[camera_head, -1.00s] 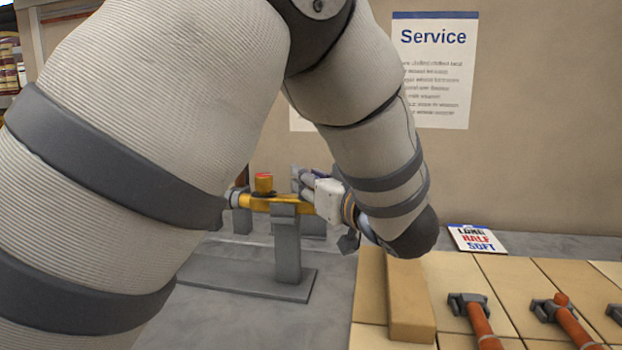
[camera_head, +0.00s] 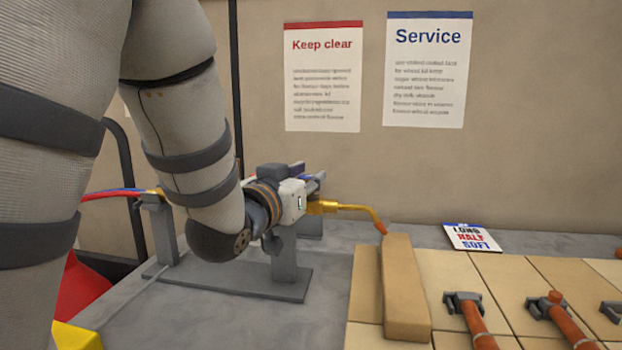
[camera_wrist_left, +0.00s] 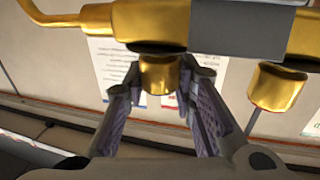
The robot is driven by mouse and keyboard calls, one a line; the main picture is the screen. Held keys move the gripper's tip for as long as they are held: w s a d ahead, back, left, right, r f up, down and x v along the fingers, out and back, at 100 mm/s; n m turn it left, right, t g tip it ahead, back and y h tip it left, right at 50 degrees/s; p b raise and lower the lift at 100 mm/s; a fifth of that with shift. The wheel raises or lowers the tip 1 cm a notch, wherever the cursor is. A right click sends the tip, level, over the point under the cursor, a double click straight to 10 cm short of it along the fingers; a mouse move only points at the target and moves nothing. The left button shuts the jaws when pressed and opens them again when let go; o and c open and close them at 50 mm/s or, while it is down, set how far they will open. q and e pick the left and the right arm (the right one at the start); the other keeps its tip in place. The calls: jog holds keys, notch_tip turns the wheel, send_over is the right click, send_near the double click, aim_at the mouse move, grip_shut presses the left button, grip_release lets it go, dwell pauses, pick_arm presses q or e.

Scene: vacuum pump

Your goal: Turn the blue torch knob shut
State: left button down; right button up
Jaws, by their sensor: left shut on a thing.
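The gold torch shows its bent nozzle (camera_head: 355,208) to the right of my left gripper in the head view. My left gripper (camera_wrist_left: 161,72) is shut on a gold torch knob (camera_wrist_left: 160,78), with one finger on each side of it in the wrist view. No blue marking shows on this knob. A second gold knob (camera_wrist_left: 275,88) stands to its right, clear of the fingers. In the head view my left gripper and wrist hide most of the torch body and both knobs. My right gripper is not in view.
A grey stand (camera_head: 285,285) sits on the bench under the torch. Red and blue hoses (camera_head: 112,193) run in from the left. A tan block (camera_head: 403,285) and several orange-handled tools (camera_head: 478,322) lie to the right. A small sign (camera_head: 472,238) lies behind them.

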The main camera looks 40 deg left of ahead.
aim_at(306, 177)
pick_arm(q)
jog(key=m+h, duration=0.3)
jog(key=h, duration=0.1)
jog(key=m+h, duration=0.2)
jog(key=h, duration=0.3)
jog(key=shift+a+r+m, duration=0.1)
jog(key=shift+r+m, duration=0.05)
jog(key=shift+m, duration=0.25)
jog(key=shift+h, duration=0.5)
jog(key=c, duration=1.3)
grip_release()
notch_tip(306, 177, up, 10)
